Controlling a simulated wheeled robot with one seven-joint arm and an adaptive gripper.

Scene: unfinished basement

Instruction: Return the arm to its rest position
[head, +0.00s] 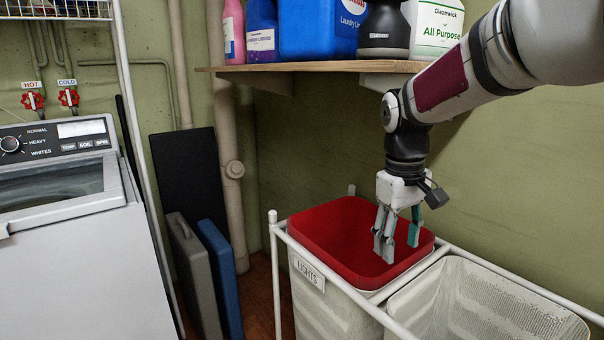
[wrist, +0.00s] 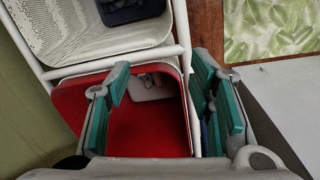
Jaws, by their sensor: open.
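My gripper (head: 398,235) hangs from my arm over the red-lined laundry hamper (head: 330,235) marked "LIGHTS" in the head view. Its fingers point down and are apart, with nothing between them. In the wrist view my gripper (wrist: 165,105) shows two teal-padded fingers spread wide, with the red hamper lining (wrist: 120,125) below. A pale item (wrist: 150,85) lies inside the hamper; I cannot tell what it is.
A second hamper (head: 480,300) stands at right in the same white frame; a dark item (wrist: 130,10) lies in it. A wooden shelf (head: 320,67) with several bottles is above. A washer (head: 75,240) stands at left. Folded panels (head: 220,280) lean beside the pipe.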

